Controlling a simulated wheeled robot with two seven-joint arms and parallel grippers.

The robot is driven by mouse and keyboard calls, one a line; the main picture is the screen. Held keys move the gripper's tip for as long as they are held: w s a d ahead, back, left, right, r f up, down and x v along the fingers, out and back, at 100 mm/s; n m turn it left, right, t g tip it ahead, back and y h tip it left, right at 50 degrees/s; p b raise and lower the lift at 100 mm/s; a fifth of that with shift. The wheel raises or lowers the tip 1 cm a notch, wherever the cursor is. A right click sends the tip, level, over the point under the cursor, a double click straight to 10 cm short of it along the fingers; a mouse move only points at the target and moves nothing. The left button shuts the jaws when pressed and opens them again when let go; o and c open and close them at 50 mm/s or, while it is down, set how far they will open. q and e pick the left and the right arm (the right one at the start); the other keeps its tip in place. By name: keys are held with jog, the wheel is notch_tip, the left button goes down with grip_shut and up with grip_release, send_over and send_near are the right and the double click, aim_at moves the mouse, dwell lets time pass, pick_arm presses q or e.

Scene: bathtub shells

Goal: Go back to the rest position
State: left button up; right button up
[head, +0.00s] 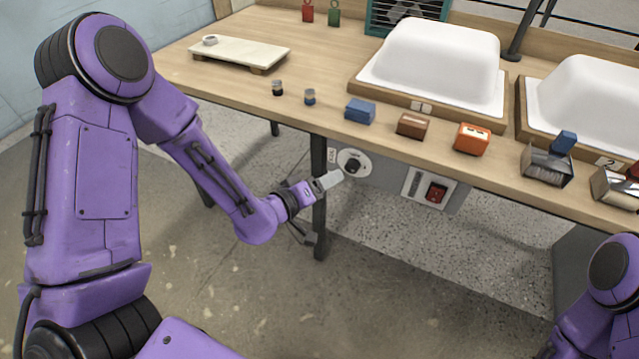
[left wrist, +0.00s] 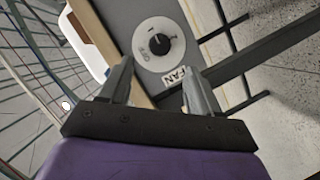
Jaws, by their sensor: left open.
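My left gripper (head: 328,181) is open and empty, close to the round fan dial (head: 353,163) on the panel below the bench edge. In the left wrist view the two fingers (left wrist: 160,88) stand apart, with the dial (left wrist: 158,43) and its "FAN" label (left wrist: 178,77) beyond them. The dial's black knob shows between and above the fingertips, and I see no finger closed on it. Part of my right arm shows at the lower right of the head view; its gripper is out of view.
The wooden bench (head: 300,95) carries two white tub shells (head: 440,55), a blue block (head: 360,110), a brown block (head: 412,125), an orange block (head: 472,139) and small metal boxes. A red switch (head: 435,192) sits right of the dial. The floor (head: 400,300) before the bench is clear.

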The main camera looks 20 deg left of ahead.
pick_arm(q)
jog(key=shift+v, duration=1.1)
